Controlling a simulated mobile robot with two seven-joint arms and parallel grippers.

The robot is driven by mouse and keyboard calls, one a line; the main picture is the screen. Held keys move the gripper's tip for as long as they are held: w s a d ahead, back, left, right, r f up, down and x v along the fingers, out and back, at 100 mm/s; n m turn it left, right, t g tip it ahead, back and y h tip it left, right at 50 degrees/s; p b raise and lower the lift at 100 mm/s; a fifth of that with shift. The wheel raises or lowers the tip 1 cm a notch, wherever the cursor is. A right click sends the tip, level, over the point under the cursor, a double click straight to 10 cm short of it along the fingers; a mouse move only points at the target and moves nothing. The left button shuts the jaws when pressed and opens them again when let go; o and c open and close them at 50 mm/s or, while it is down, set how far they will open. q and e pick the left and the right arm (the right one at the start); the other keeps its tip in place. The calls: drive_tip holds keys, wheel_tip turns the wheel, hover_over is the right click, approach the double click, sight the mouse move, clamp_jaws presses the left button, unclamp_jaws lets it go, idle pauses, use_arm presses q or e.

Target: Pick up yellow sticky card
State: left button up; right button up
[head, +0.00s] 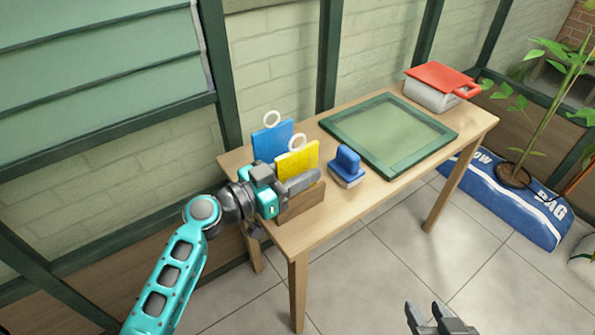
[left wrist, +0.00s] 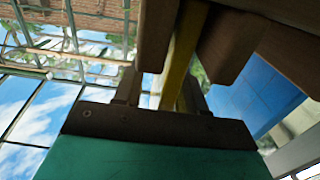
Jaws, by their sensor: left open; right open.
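The yellow sticky card (head: 299,161) stands upright with a pale ring at its top, in a wooden holder (head: 302,204) at the table's near left end. A blue card (head: 271,140) with its own ring stands behind it. My left gripper (head: 297,181) is at the yellow card's lower part, with one grey finger across its front; the other is mostly hidden. In the left wrist view the yellow card (left wrist: 184,52) shows edge-on between the open fingers, and the blue card (left wrist: 255,85) is to the right. I cannot tell whether the fingers touch the card. My right gripper (head: 426,310) is open and empty at the bottom edge.
A blue-topped block (head: 346,166) is right of the holder on the wooden table (head: 322,228). A green-framed screen (head: 390,133) and a red-lidded box (head: 437,88) lie farther along. A blue bag with a plant (head: 520,208) is on the floor.

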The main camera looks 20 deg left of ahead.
use_arm(q)
drive_tip(key=shift+w+d, duration=0.15)
clamp_jaws()
idle(0.5)
